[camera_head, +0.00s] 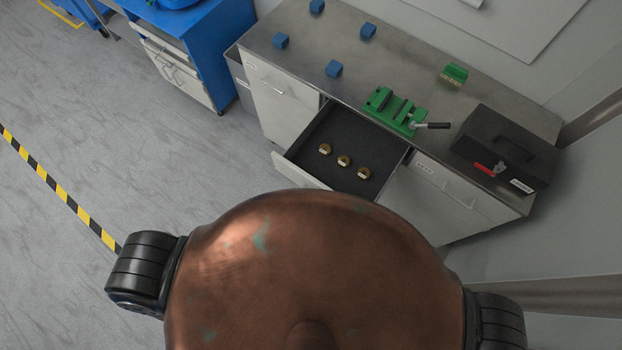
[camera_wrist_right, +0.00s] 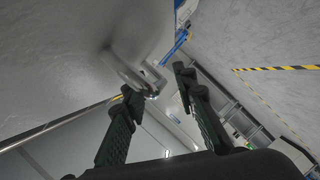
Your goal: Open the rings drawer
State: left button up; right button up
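In the head view a drawer (camera_head: 298,171) in the middle of the grey cabinet stands pulled out. Its dark inside holds three brass-coloured round pieces (camera_head: 344,160). I cannot read a label on this drawer's front. A closed drawer with a bar handle and a small label (camera_head: 425,168) is to its right. My right gripper (camera_wrist_right: 155,80) is open in the right wrist view. A bent metal handle (camera_wrist_right: 140,75) on a grey panel is close to its fingertips; I cannot tell whether they touch it. My left gripper is in neither view.
On the metal worktop are several blue blocks (camera_head: 334,69), a green vise (camera_head: 396,110), a green-topped piece (camera_head: 455,74) and a black box (camera_head: 505,148). A blue cart (camera_head: 215,45) stands left of the cabinet. The floor at left is clear, with a yellow-black stripe (camera_head: 60,190).

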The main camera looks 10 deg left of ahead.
jog(key=shift+s+d, duration=0.1)
jog(key=v, duration=1.1)
jog(key=shift+s+d, duration=0.25)
jog(key=shift+d, duration=0.05)
jog(key=shift+r, duration=0.1)
